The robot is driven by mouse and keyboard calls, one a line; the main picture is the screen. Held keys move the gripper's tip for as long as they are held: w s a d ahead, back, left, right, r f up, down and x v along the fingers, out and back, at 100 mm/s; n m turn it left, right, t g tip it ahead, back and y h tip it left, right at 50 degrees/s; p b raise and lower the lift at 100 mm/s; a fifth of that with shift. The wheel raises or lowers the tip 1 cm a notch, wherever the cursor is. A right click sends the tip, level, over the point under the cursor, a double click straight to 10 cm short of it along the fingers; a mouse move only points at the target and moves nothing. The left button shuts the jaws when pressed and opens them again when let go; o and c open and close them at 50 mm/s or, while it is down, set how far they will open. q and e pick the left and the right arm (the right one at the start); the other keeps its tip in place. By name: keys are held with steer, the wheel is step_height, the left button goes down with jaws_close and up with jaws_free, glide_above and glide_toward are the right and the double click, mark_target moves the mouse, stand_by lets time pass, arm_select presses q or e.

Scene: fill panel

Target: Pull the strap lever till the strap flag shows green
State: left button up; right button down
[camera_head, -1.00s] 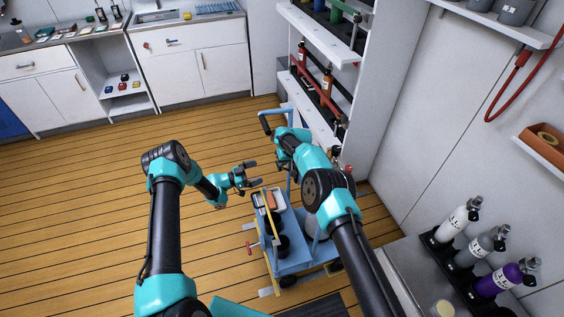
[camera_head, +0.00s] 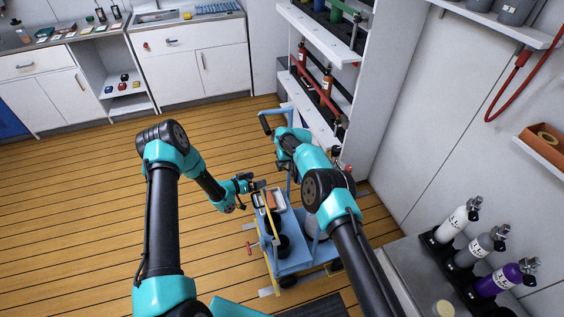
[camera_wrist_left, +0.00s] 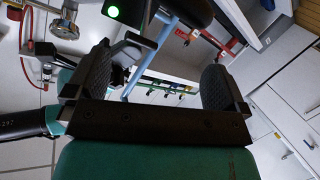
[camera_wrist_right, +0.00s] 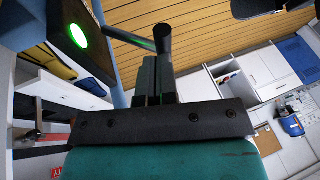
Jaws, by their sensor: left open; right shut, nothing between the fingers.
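The strap flag glows green: a round green light (camera_wrist_right: 78,36) on a dark panel, also visible in the left wrist view (camera_wrist_left: 113,12). Beside it in the right wrist view is a dark bar (camera_wrist_right: 162,40), possibly the strap lever, with a green-lit arm running toward the panel. My right gripper (camera_wrist_right: 155,65) is shut and empty; its tips are close to the bar, and I cannot tell if they touch it. In the head view it is partly hidden by my arm. My left gripper (camera_wrist_left: 152,80) is open and empty, by the blue cart (camera_head: 290,262).
The cart carries a tray and dark round items, with a blue upright and black grip (camera_head: 265,123). A white shelf rack (camera_head: 330,45) with bottles and red bars stands close behind. Bottles (camera_head: 465,215) stand on the right counter. The wooden floor at left is clear.

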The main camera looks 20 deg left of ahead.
arm_select(q)
steer(key=s+d+n+g+y, duration=0.1)
steer(key=s, duration=0.2)
steer(key=s+n+g+y, duration=0.1)
steer(key=s+n, duration=0.1)
steer(key=s, duration=0.1)
steer(key=s+d+f+n+g+y, duration=0.1)
steer(key=s, duration=0.2)
steer(key=shift+d+n, duration=0.3)
steer(key=s+d+r+g+y, duration=0.1)
steer(key=s+d+r+g, duration=0.1)
steer(key=s, duration=0.5)
steer(key=s+d+r+g, duration=0.2)
steer(key=s+d+g, duration=0.1)
steer(key=s, duration=0.4)
steer(key=s+d+r+g+y, duration=0.1)
steer(key=s+d+r+g, duration=0.1)
steer(key=s, duration=0.5)
steer(key=shift+s+d+g+y, duration=0.3)
steer(key=shift+d+g, duration=0.4)
steer(key=shift+d, duration=0.4)
steer(key=shift+r, duration=0.1)
